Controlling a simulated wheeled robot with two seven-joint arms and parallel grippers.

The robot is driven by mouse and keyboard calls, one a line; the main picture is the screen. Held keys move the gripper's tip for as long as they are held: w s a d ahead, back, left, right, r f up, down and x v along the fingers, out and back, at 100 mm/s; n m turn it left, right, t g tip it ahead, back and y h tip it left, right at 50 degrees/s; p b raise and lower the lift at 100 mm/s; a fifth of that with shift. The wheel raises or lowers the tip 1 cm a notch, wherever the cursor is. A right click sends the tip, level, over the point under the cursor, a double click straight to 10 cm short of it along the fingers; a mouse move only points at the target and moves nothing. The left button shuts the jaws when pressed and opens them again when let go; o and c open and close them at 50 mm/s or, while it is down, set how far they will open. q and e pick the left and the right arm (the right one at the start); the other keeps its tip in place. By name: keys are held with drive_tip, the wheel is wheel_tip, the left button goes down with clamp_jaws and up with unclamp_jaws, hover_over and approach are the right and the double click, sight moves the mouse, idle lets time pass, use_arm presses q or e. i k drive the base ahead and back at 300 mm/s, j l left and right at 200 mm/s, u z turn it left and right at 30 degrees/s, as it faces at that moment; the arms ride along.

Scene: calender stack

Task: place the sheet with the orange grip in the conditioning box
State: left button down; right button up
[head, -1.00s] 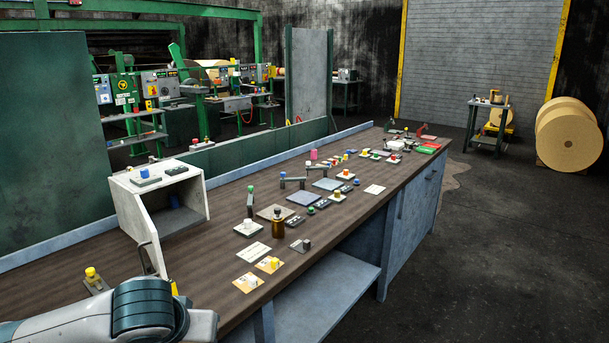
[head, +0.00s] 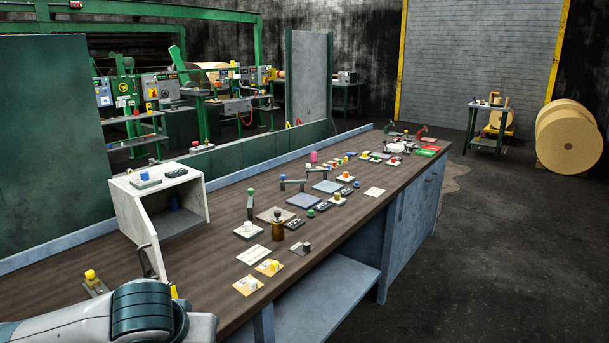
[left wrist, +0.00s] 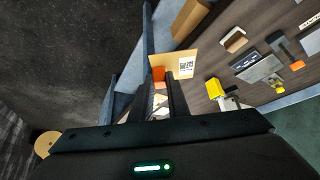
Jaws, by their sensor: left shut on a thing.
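In the left wrist view my left gripper (left wrist: 160,98) is shut on the orange grip (left wrist: 158,75) of a tan sheet (left wrist: 182,64). The sheet has a printed black-and-white code and sticks out past the fingertips. In the head view the gripper and sheet are not visible; only my left arm shows at the bottom left. The pale box (head: 155,226), which I take as the conditioning box, stands on the bench at the left with an open front. My right gripper is in neither view.
The long dark bench (head: 215,264) carries many small items. Cards with yellow (head: 274,265) and white (head: 248,285) grips lie near its front edge, close to a brown bottle (head: 278,228). Bare bench lies in front of the box.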

sight(171, 226)
drive_tip(key=i+j+u, duration=0.65)
drive_tip(key=i+u, duration=0.2)
drive_tip(key=i, duration=0.25)
